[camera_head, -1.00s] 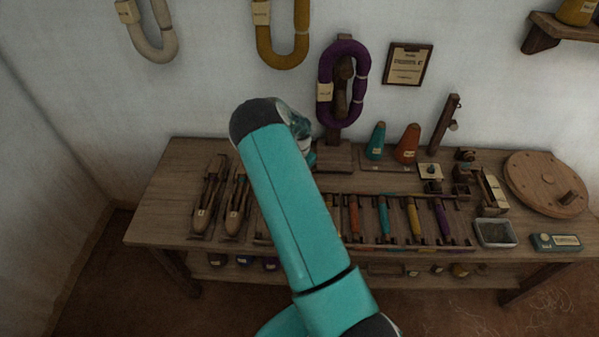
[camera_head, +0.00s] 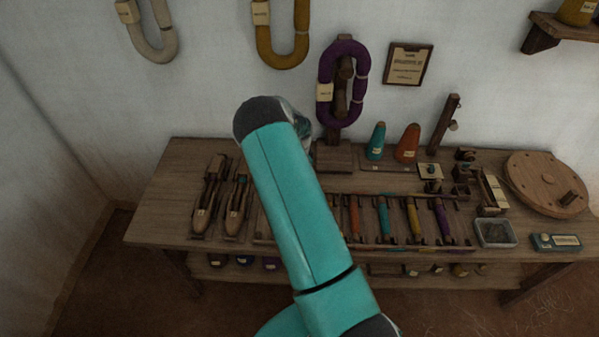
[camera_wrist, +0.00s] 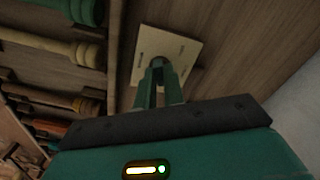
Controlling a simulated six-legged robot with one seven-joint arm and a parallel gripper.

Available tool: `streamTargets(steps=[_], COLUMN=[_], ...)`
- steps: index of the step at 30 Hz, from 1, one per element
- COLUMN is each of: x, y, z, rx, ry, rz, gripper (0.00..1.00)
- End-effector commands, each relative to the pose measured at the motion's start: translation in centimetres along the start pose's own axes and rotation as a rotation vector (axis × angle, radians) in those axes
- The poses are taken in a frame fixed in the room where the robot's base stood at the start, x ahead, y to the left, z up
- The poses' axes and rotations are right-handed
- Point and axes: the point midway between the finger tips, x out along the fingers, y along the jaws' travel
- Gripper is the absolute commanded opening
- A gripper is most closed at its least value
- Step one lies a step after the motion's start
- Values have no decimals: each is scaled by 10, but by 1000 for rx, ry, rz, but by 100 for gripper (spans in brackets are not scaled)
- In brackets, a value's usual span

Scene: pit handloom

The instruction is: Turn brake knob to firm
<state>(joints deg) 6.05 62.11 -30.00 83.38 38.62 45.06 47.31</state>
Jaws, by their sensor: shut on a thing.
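In the wrist view, a square cream plate (camera_wrist: 183,46) lies on the wooden bench top, with small dark marks at its sides that are too small to read. My gripper (camera_wrist: 158,66) points down at the middle of this plate. Its two green fingers are shut on the small knob there, which I take for the brake knob. The fingers hide most of the knob, so I cannot tell its setting. In the head view my teal arm covers the gripper, the knob and this plate.
A rack of colored bobbins (camera_head: 383,216) runs along the bench front, also close left of my gripper in the wrist view (camera_wrist: 62,97). Shuttles (camera_head: 236,207) lie at left. Cones (camera_head: 407,143), a metal tray (camera_head: 495,233) and a round wooden disc (camera_head: 546,185) stand at right.

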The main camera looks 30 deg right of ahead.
Motion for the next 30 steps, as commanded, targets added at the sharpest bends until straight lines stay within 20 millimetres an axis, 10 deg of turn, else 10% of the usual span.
streamTargets(steps=[8, 12, 23, 30], x=[0, 0, -6, -47], y=[0, 0, 0, -1], z=[0, 0, 0, 0], rx=[2, 1, 0, -1], ry=[0, 0, 0, 0], rz=[-2, -1, -1, -4], gripper=[0, 32, 32, 32])
